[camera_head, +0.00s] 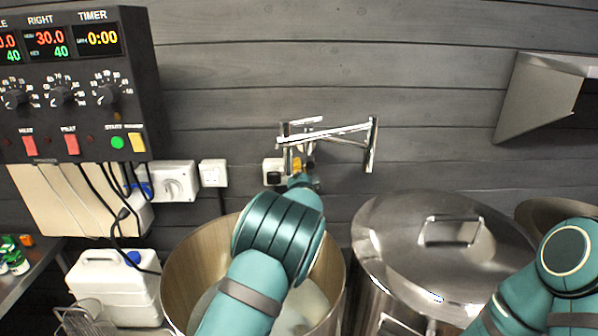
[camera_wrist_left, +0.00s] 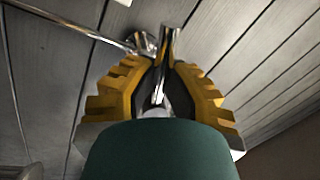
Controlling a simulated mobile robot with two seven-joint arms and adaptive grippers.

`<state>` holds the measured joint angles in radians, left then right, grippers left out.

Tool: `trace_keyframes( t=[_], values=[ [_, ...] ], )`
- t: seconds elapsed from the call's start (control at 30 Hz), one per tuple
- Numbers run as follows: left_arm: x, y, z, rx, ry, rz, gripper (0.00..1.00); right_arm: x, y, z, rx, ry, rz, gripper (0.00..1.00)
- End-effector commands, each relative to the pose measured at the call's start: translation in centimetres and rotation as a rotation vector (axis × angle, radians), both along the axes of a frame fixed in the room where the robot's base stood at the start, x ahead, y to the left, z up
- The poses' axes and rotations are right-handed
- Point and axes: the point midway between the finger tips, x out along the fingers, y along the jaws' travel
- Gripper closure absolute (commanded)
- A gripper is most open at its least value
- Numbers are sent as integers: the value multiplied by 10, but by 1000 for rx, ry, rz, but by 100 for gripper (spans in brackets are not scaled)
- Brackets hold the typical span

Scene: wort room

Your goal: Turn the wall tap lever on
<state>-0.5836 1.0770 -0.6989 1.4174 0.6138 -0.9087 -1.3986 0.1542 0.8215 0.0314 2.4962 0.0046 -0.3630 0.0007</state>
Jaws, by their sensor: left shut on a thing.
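The chrome wall tap (camera_head: 350,135) is on the grey plank wall, its jointed spout reaching to the right above the pots. My left gripper (camera_head: 300,172) is at the tap's base, mostly hidden behind my own wrist. In the left wrist view, the yellow-and-black fingers of my left gripper (camera_wrist_left: 163,80) are closed around a narrow chrome piece that looks like the tap lever (camera_wrist_left: 169,42). The tap body (camera_wrist_left: 142,42) shows just beyond the fingertips. The lever's exact angle is hard to tell. My right gripper is out of view; only part of that arm shows at lower right.
An open steel pot (camera_head: 175,275) stands below my left arm. A lidded pot (camera_head: 390,235) stands to its right. A control panel (camera_head: 75,85) hangs at left above white sockets (camera_head: 172,184). A white canister (camera_head: 110,285) stands lower left, and a steel hood (camera_head: 540,95) juts out upper right.

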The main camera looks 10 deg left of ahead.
Motion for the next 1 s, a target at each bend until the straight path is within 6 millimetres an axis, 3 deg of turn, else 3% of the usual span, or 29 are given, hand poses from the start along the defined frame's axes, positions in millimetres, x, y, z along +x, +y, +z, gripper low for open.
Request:
trace_keyframes(
  t=[0.4,0.93,1.0],
  values=[
    [0,2,7,177,35,-1,100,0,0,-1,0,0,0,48],
    [0,2,7,198,40,0,100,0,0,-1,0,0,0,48],
    [0,2,7,198,40,0,67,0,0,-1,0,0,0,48]
  ],
)
